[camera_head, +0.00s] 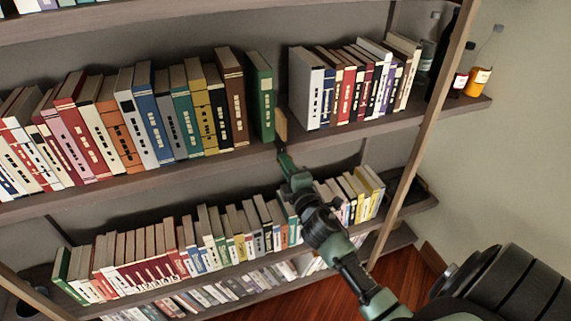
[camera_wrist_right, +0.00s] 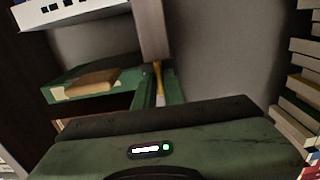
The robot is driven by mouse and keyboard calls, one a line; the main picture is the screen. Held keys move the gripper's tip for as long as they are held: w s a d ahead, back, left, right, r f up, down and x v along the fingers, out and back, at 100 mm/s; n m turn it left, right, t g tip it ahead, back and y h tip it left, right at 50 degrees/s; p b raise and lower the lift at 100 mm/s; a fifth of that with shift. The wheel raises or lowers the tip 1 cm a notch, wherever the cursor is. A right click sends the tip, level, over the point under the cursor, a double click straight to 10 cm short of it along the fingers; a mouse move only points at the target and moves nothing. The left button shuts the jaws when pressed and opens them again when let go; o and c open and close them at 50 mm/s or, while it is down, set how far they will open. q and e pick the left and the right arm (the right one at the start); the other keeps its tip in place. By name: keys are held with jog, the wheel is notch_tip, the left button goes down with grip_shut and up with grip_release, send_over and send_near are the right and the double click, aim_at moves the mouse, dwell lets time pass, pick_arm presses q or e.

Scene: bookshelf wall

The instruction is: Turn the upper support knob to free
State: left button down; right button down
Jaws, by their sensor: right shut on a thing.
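My right gripper (camera_head: 284,160) reaches up to the front edge of the upper book shelf, just below a tan wooden block (camera_head: 281,125). In the right wrist view, the fingers (camera_wrist_right: 158,92) are closed around a small yellow, brass-like piece (camera_wrist_right: 157,76) beside the shelf board. This piece looks like the support knob, but most of it is hidden between the fingers. Its turned position cannot be read. The tan block also shows in the wrist view (camera_wrist_right: 92,83), against a green book (camera_wrist_right: 62,92). My left gripper is not in view.
The upper shelf (camera_head: 185,163) holds a long row of books on the left and a shorter row (camera_head: 350,85) on the right. A lower shelf (camera_head: 150,293) with books lies beneath. A wooden upright (camera_head: 415,150) stands right of my arm.

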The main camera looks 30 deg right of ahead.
dwell(0.3)
jog(key=c, duration=1.5)
grip_release()
jog(key=b+v, duration=0.2)
jog(key=v, duration=0.5)
jog(key=shift+s+a, duration=0.1)
jog(key=shift+s, duration=0.3)
